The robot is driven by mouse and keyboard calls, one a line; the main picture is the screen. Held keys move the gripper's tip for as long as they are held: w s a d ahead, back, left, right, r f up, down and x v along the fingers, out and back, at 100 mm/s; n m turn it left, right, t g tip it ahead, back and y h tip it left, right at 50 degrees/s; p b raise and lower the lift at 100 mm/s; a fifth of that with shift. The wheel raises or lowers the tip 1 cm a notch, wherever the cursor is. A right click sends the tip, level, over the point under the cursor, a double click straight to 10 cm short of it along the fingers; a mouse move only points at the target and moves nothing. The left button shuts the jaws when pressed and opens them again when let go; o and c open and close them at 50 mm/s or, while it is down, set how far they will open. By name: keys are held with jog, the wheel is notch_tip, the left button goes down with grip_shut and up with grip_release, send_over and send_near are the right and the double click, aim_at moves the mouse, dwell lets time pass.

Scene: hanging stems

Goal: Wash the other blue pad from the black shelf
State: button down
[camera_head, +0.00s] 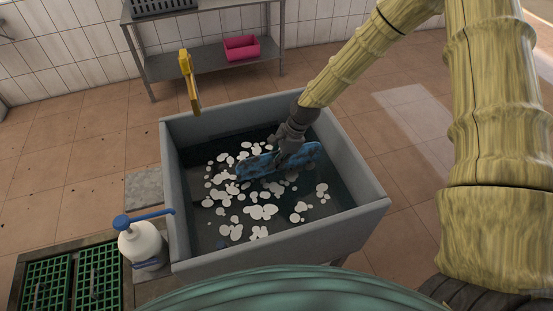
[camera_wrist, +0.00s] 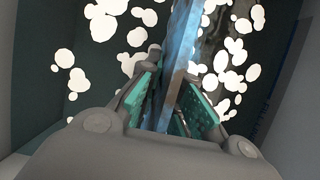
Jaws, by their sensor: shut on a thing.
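The blue pad (camera_head: 278,160) is a long, flat, mottled blue piece. It lies across the inside of the grey sink (camera_head: 176,215), among white foam patches on dark water. My gripper (camera_head: 290,146) reaches down into the sink from the upper right and is shut on the pad near its middle. In the wrist view the pad (camera_wrist: 180,55) is seen edge-on between the green-lined fingers (camera_wrist: 172,95). Whether its lower edge is under the water I cannot tell. No other blue pad shows clearly.
A white bottle with a blue pump (camera_head: 141,242) stands left of the sink. A metal shelf (camera_head: 185,66) behind holds a pink tray (camera_head: 241,48) and a dark crate.

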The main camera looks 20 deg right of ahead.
aim_at(276, 171)
notch_tip(276, 171, down, 8)
jog(key=b, duration=0.3)
dwell(0.5)
dwell(0.4)
jog(key=shift+w+d, duration=0.1)
jog(key=shift+d, duration=2.65)
jog(key=shift+a+p, duration=0.5)
jog(key=shift+a, duration=3)
jog(key=shift+d+p, duration=0.45)
jog(key=shift+d, duration=3.05)
jog(key=shift+a, duration=3.55)
